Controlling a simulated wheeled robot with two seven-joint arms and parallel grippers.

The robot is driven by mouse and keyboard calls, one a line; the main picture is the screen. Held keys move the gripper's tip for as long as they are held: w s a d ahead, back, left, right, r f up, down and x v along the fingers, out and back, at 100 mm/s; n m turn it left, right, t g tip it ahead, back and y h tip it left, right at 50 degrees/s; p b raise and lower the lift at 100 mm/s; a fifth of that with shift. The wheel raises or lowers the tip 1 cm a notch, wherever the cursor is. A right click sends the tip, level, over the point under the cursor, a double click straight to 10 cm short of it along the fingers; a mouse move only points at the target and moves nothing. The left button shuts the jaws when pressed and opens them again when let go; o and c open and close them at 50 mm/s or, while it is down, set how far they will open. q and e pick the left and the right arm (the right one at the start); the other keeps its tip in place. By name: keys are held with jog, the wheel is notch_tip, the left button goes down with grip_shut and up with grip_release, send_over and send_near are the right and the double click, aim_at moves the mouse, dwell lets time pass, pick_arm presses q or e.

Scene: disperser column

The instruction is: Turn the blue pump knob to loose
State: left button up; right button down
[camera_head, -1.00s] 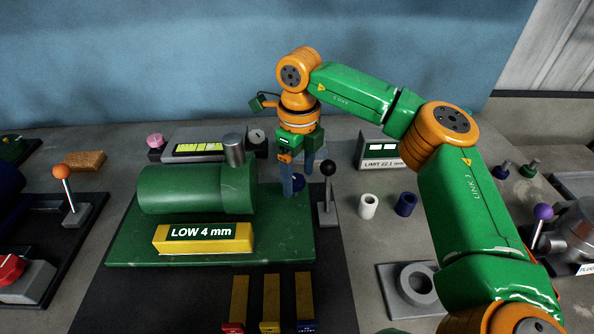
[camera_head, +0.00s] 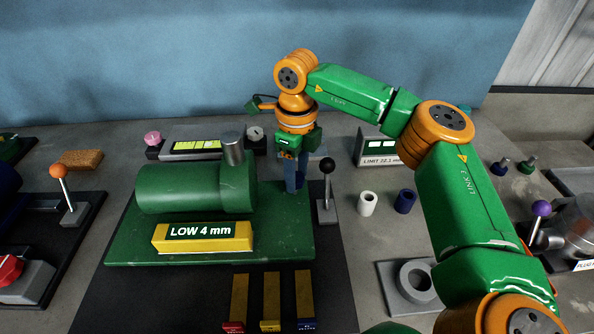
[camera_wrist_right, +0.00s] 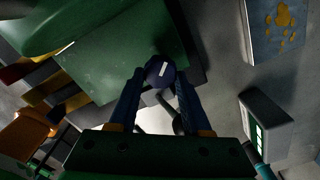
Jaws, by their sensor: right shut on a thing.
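The blue pump knob (camera_wrist_right: 160,72) is a dark blue round knob with a white mark on its top. It shows between my right fingertips in the right wrist view, at the edge of the green pump base (camera_wrist_right: 115,70). My right gripper (camera_wrist_right: 158,82) is shut on the knob from above. In the head view the right gripper (camera_head: 296,186) points down at the right side of the green base (camera_head: 285,235), beside the green pump body (camera_head: 190,187), and its fingers hide the knob. My left gripper is not in view.
A black-ball lever (camera_head: 327,190) stands close to the right of the gripper. A yellow "LOW 4 mm" block (camera_head: 180,243) sits in front of the pump body. White (camera_head: 368,204) and blue (camera_head: 404,201) rings stand farther right on the bench.

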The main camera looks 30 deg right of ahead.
jog(key=n+p, duration=0.1)
jog(key=n, duration=0.2)
jog(key=shift+r, duration=0.1)
jog(key=n+p, duration=0.1)
jog(key=n, duration=0.4)
jog(key=shift+w, duration=0.15)
jog(key=n, duration=0.4)
jog(key=shift+w, duration=0.1)
jog(key=shift+n+p, duration=0.4)
jog(key=shift+n, duration=1.2)
jog(key=shift+c, duration=1.8)
grip_release()
